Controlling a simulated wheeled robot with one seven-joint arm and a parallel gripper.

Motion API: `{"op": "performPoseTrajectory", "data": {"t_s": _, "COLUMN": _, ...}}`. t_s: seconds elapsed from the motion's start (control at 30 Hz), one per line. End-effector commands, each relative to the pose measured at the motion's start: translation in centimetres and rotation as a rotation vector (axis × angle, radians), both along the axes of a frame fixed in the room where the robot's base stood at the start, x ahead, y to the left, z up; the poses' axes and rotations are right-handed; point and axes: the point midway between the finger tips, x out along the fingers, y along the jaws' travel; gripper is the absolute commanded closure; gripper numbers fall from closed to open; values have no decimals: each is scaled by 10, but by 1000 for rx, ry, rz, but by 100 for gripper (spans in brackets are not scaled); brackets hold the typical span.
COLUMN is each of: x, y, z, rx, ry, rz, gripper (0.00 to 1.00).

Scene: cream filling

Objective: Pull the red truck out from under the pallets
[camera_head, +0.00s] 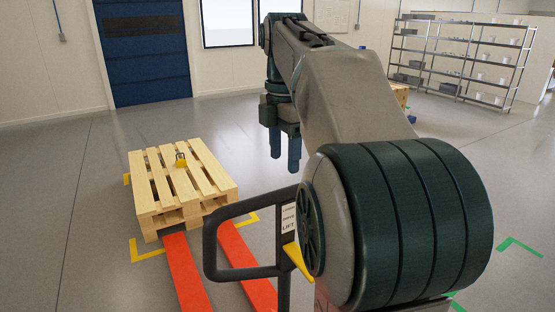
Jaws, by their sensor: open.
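The red truck (186,273) is a pallet truck with two long red forks that run under the near end of the wooden pallets (206,167). Its dark looped handle (212,250) stands upright at the lower middle, partly behind my arm. A label reading LIFT and a yellow part (298,260) show beside the handle. The fork tips are hidden under the pallets, and the truck's body is mostly hidden by my arm. My gripper (284,151) points down, open and empty, above the floor to the right of the pallets, apart from the handle.
Yellow floor marks (147,252) frame the pallets and green marks (519,247) lie at right. A metal shelf (462,62) and a blue door (146,50) stand at the back. The floor at left is clear.

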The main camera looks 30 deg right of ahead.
Motion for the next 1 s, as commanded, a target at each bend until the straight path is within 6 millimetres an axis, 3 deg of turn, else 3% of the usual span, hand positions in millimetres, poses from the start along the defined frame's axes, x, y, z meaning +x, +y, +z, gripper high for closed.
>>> {"op": "performPoseTrajectory", "data": {"t_s": 0.17, "x": -2, "y": -4, "z": -20, "rx": 1, "ry": 2, "rz": -10, "gripper": 49}}
{"op": "performPoseTrajectory", "data": {"t_s": 0.7, "x": -2, "y": -3, "z": -117, "rx": 0, "ry": 1, "rz": -10, "gripper": 49}}
{"op": "performPoseTrajectory", "data": {"t_s": 1.0, "x": -2, "y": -3, "z": -135, "rx": 0, "ry": -1, "rz": -9, "gripper": 49}}
